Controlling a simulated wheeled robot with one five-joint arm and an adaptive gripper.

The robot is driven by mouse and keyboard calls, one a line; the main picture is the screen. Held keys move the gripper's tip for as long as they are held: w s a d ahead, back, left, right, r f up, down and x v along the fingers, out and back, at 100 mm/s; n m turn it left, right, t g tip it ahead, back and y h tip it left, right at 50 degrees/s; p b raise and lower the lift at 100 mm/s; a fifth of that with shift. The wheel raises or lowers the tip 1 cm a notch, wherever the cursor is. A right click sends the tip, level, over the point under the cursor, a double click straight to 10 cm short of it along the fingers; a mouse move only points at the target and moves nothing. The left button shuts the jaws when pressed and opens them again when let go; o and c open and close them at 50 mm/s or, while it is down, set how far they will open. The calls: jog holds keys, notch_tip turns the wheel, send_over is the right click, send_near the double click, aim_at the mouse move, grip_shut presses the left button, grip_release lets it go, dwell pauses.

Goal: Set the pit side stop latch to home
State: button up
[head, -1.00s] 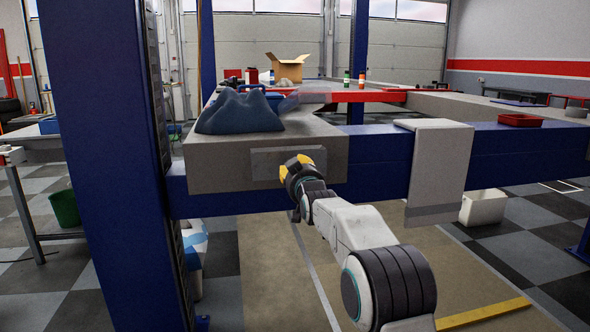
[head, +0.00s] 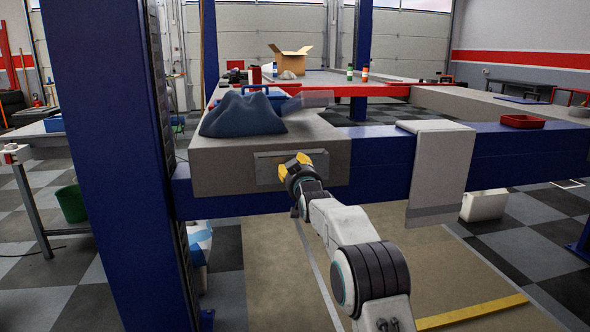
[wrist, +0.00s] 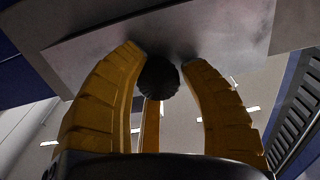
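A dark round knob (wrist: 158,77) stands out from a flat grey plate (wrist: 230,30) in the wrist view; I take it for the latch's handle. The plate also shows in the head view (head: 267,170), on the front of a grey block. My gripper (head: 298,166) is at the plate's right half and hides the knob in the head view. In the wrist view, the yellow fingers of my gripper (wrist: 163,68) close around the knob from both sides, with a third finger behind. No position marking is readable.
A blue draped lump (head: 242,115) and a grey flat piece (head: 312,99) lie on top of the block (head: 215,165). A thick blue post (head: 105,140) stands at left.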

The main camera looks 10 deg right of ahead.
jog(key=o, duration=0.4)
jog(key=shift+s, duration=0.1)
jog(key=shift+s, duration=5.9)
